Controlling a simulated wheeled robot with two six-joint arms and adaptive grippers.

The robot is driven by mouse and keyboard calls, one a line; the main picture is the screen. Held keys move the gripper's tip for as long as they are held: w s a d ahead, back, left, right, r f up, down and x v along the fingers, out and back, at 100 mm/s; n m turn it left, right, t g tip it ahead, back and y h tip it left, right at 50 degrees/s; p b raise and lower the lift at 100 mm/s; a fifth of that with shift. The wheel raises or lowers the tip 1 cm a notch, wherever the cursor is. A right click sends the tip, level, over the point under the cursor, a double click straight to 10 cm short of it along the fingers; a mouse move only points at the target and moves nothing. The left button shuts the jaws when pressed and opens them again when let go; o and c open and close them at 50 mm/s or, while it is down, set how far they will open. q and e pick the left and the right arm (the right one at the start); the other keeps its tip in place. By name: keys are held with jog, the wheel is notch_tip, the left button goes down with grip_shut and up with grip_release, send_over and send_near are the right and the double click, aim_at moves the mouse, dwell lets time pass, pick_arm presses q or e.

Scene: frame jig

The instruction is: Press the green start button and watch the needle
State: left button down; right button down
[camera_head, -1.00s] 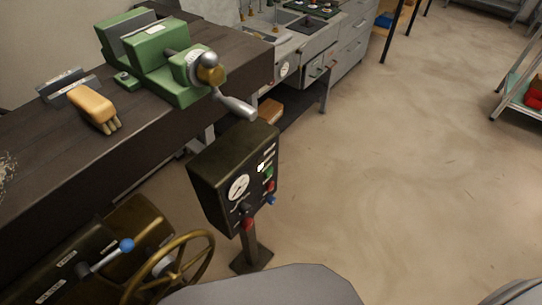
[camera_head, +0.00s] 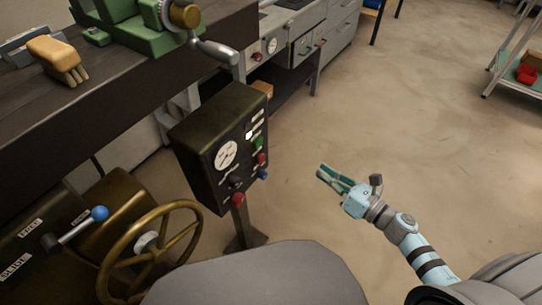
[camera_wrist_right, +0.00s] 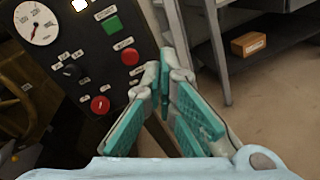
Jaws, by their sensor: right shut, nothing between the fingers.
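A dark control box on a post (camera_head: 205,120) stands at the middle left in the head view. On its face are the green start button (camera_head: 257,143), a white dial with a needle (camera_head: 226,154), red buttons and a blue knob. In the right wrist view the green button (camera_wrist_right: 112,25) and the dial (camera_wrist_right: 36,23) show at the upper left. My right gripper (camera_head: 322,172) is to the right of the box, apart from it, shut and empty. It shows in the right wrist view (camera_wrist_right: 168,75), below and right of the green button. My left gripper is out of view.
A brass handwheel (camera_head: 150,252) and a blue-knobbed lever (camera_head: 99,213) are at lower left. A workbench (camera_head: 110,110) with a green vise (camera_head: 140,32) runs behind the box. The floor (camera_head: 400,130) right of my gripper is clear.

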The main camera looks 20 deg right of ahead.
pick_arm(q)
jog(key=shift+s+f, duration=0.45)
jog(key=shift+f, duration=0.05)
pick_arm(e)
jog(key=a+r+n+y, duration=0.1)
jog(key=n, duration=0.1)
jog(key=a+r+n+g+y, duration=0.1)
jog(key=n, duration=0.1)
jog(key=s+a+r+n+y, duration=0.1)
jog(key=n, duration=0.1)
jog(key=shift+a+r+n, duration=0.3)
jog(key=shift+r+n, duration=0.1)
jog(key=shift+w, duration=0.1)
jog(key=p, duration=0.1)
send_near(261, 143)
jog(key=x, duration=0.6)
jog(key=shift+w+r, duration=0.1)
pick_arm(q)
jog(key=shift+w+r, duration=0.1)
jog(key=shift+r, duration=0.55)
pick_arm(e)
jog(key=shift+w+a, duration=0.3)
